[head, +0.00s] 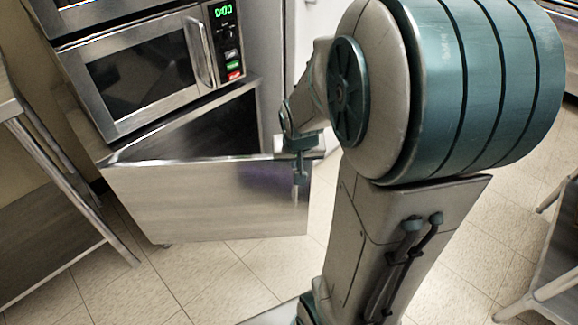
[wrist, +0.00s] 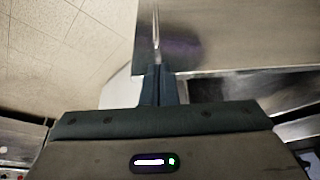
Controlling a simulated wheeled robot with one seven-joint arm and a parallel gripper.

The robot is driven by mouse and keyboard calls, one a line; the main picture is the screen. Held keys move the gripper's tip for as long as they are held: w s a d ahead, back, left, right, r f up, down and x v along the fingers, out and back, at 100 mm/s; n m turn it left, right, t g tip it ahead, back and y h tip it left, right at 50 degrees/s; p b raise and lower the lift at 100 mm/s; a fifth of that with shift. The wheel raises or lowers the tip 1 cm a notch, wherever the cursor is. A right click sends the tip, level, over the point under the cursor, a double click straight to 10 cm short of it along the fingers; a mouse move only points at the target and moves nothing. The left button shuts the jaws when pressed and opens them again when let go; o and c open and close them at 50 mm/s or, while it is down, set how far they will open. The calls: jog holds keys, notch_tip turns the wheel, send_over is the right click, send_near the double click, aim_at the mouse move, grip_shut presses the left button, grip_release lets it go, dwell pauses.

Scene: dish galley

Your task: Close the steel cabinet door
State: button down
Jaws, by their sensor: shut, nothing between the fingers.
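The steel cabinet door (head: 205,205) stands open below the microwave, swung out from its left side. Its free edge is at the right, and a dark gap shows between it and the cabinet (head: 245,100). My gripper (head: 297,192) is shut and empty, pointing down in front of the door's outer face near the free edge. In the wrist view, the shut fingers (wrist: 157,60) lie over the left part of the door panel (wrist: 235,35), with a dark bluish reflection beside them. I cannot tell whether they touch the door.
A microwave (head: 150,75) with a green display sits above the cabinet. A metal table (head: 45,200) stands at the left, and another table (head: 555,285) at the lower right. Tiled floor (head: 215,285) in front of the door is clear.

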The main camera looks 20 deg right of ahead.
jog(key=w+d+f+b, duration=0.2)
jog(key=w+f+b, duration=0.3)
jog(key=w+f, duration=0.2)
jog(key=shift+w+d+f, duration=0.15)
jog(key=shift+d+f, duration=0.2)
jog(key=shift+f, duration=0.85)
jog(key=shift+w, duration=0.1)
